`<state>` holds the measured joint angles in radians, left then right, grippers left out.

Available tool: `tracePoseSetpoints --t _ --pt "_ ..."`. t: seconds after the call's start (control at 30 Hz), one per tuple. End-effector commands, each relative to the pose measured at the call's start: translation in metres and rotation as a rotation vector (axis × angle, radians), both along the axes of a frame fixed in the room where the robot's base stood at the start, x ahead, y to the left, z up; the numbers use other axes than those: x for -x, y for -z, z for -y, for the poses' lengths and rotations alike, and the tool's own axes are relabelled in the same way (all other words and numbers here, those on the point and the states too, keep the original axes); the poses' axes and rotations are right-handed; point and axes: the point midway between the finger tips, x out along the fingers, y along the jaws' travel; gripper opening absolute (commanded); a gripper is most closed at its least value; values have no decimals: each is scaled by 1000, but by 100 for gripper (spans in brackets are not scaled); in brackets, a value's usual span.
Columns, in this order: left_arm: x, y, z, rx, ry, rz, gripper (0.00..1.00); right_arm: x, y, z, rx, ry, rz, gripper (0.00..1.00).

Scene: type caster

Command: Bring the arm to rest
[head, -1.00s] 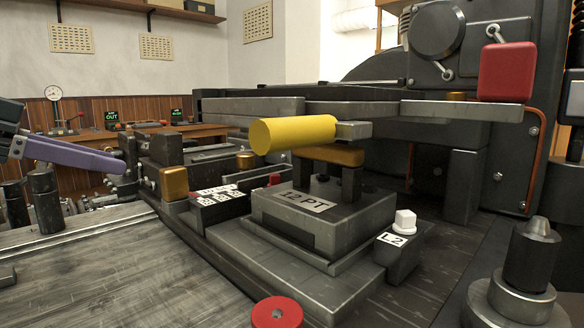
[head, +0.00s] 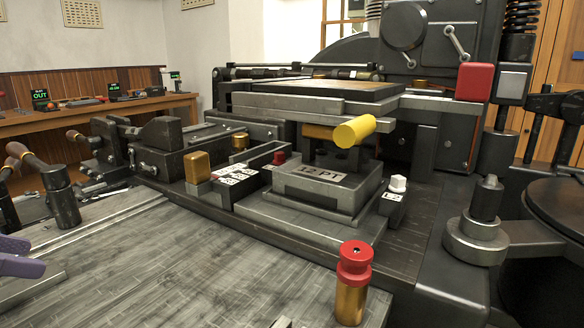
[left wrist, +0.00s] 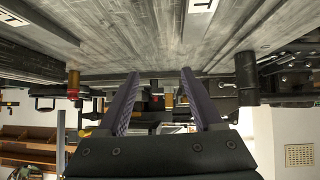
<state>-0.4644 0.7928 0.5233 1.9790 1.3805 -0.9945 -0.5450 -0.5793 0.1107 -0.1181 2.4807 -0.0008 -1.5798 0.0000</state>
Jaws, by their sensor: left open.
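My left gripper (head: 30,256) shows at the left edge of the head view as two purple fingers, apart and empty, over the grey bench (head: 170,255). In the left wrist view the same gripper (left wrist: 160,75) has its two purple fingers spread with nothing held between them. The type caster (head: 330,175) stands right of it, clear of the fingers, with a yellow handle (head: 354,131) and a block marked 12 PT. Most of my left arm is outside the head view. My right gripper is not in view.
A red-topped brass knob (head: 354,270) stands at the bench's front. A dark post (head: 64,205) and wooden-handled levers (head: 28,160) stand near my left gripper. A stepped grey post (head: 484,215) is at the right. The bench's middle is bare.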

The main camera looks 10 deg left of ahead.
Motion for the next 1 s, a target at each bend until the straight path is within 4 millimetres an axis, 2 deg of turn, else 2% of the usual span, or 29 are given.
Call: tracePoseSetpoints --t 0.03,0.23,0.37,0.5,0.67,0.7,0.87,1.0 --pt "10 -3 11 -7 8 -48 67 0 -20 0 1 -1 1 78" --pt "57 12 57 -74 27 -251 67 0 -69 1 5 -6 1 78" --pt "93 0 95 -136 9 -380 67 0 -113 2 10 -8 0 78" --pt "122 -35 129 -198 -68 -472 67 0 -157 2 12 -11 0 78" --pt "142 -92 154 -232 -225 -523 67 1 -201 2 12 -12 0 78" --pt "144 -107 156 -236 -262 -529 67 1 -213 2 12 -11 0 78" --pt "143 -156 151 -248 -253 -528 67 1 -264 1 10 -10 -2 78" --pt "143 -209 151 -249 -252 -526 67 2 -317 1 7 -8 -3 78"
